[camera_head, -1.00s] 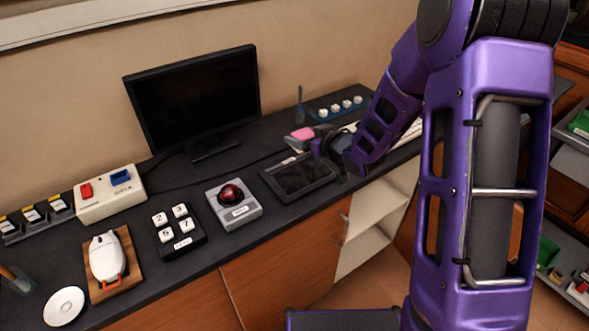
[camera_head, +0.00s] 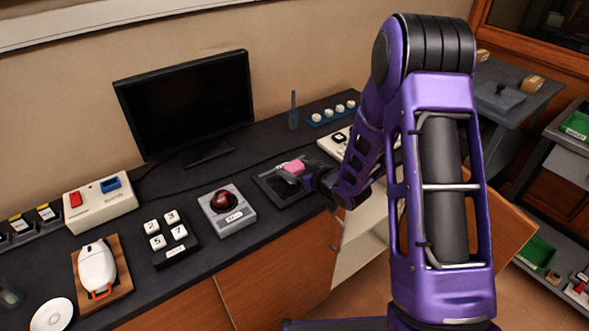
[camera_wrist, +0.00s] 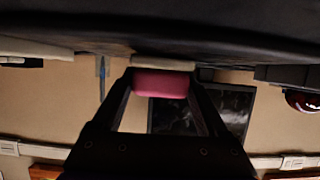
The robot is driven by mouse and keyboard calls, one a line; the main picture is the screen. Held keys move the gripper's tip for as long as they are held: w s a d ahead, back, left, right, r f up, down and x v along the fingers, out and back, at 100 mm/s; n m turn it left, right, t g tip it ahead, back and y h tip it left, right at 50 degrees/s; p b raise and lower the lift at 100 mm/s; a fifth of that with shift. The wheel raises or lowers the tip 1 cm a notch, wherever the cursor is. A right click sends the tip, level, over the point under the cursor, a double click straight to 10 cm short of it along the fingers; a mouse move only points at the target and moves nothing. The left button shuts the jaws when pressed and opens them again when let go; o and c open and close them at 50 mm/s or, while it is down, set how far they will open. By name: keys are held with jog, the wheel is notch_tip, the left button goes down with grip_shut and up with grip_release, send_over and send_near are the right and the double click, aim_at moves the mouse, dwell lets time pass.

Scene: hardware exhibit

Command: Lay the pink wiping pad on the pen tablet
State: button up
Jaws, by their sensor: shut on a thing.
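The pink wiping pad (camera_head: 293,167) is in my gripper (camera_head: 298,178), over the back right part of the pen tablet (camera_head: 267,187) in the head view. In the wrist view the pink pad (camera_wrist: 160,84) sits between the two fingers of my gripper (camera_wrist: 160,95), which are shut on it. The pen tablet is a dark flat slab lying on the desk; my gripper and the pad hide part of it. I cannot tell whether the pad touches the tablet.
A trackball box (camera_head: 227,212) with a red ball stands left of the tablet, with a numbered keypad (camera_head: 178,250) beyond it. A monitor (camera_head: 185,103) stands behind. A pale keyboard (camera_head: 334,143) lies to the right of the tablet. Bare desk (camera_head: 262,150) shows behind the tablet.

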jog(key=shift+f, duration=0.1)
jog(key=shift+f+b, duration=0.15)
jog(key=shift+b, duration=0.15)
jog(key=o, duration=1.2)
jog(key=shift+o, duration=0.2)
jog(key=shift+r, duration=0.2)
jog(key=shift+r+p, duration=0.25)
jog(key=shift+p, duration=0.2)
jog(key=v, duration=1.2)
jog(key=shift+f+p, duration=0.15)
jog(key=shift+p, duration=0.15)
jog(key=shift+w, duration=0.1)
